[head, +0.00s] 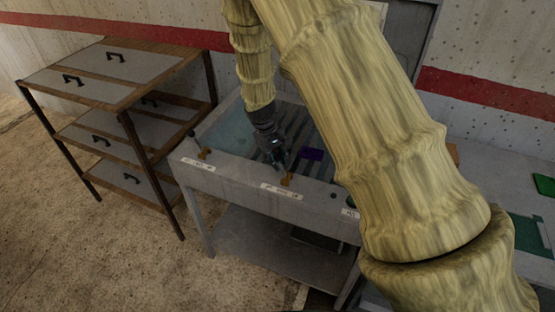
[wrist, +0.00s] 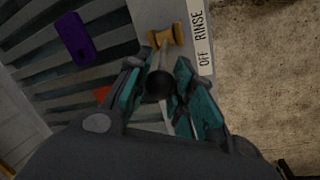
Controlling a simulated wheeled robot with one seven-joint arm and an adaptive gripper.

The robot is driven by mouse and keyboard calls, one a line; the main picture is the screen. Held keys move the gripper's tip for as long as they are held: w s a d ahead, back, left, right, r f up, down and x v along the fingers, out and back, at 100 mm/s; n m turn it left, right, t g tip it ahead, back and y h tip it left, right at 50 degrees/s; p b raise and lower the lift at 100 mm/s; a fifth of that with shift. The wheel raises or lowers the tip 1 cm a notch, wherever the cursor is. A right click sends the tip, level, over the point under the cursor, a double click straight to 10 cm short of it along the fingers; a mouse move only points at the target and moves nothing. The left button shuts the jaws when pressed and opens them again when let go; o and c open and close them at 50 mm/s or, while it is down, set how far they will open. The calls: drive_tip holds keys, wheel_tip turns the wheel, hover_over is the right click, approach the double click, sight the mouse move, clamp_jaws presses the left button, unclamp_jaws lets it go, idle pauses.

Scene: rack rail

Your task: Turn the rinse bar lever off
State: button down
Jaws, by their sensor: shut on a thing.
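The rinse bar lever has a brass-coloured pivot (wrist: 166,36) and a black ball knob (wrist: 158,86), seen in the wrist view. A thin pale rod runs between them. The pivot also shows in the head view (head: 287,180) on the front rim of the slatted basin (head: 235,180). A white label (wrist: 202,40) beside the pivot reads OFF and RINSE. My gripper (wrist: 162,90) has its teal-padded fingers around the knob, shut on it. In the head view my gripper (head: 278,164) is just behind the front rim, and the knob is hidden there.
A purple block (head: 311,154) lies on the slats; it also shows in the wrist view (wrist: 75,38). Another brass fitting (head: 205,153) sits on the rim to the left. A wood and metal drawer rack (head: 150,80) stands left. Concrete floor (head: 110,235) is open in front.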

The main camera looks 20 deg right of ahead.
drive_tip(key=shift+w+a, duration=0.15)
drive_tip(key=shift+w, duration=0.05)
drive_tip(key=shift+f, duration=0.1)
drive_tip(key=c, duration=1.2)
unclamp_jaws()
drive_tip(key=v, duration=1.2)
